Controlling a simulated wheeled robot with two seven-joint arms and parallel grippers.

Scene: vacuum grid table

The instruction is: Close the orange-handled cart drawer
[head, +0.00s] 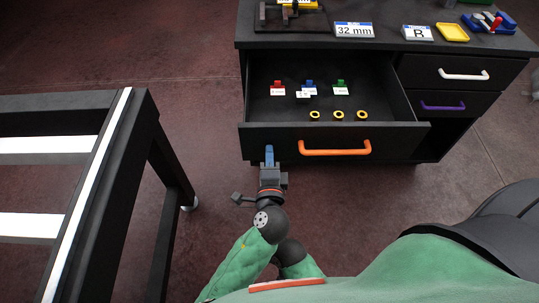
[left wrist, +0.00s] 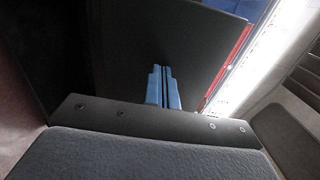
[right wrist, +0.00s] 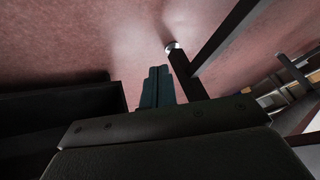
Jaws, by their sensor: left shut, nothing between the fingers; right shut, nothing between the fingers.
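The drawer (head: 260,140) with the orange handle (head: 335,149) is pulled out of the black cart, its inside showing. It holds small red, blue and green pieces with white labels and yellow rings (head: 339,114). My left gripper (head: 269,150) is shut and empty, its blue fingertips at the left part of the drawer front, left of the handle. I cannot tell whether they touch it. In the left wrist view the shut fingers (left wrist: 165,70) point at a dark panel. My right gripper (right wrist: 157,70) is shut and empty over reddish floor in the right wrist view.
Two drawers, with a white handle (head: 463,75) and a purple handle (head: 443,106), are closed at the right. The cart top carries a "32 mm" sign (head: 354,30), an "R" sign (head: 417,33) and a yellow tray (head: 452,32). A black-framed table (head: 112,135) stands at the left. Floor between is clear.

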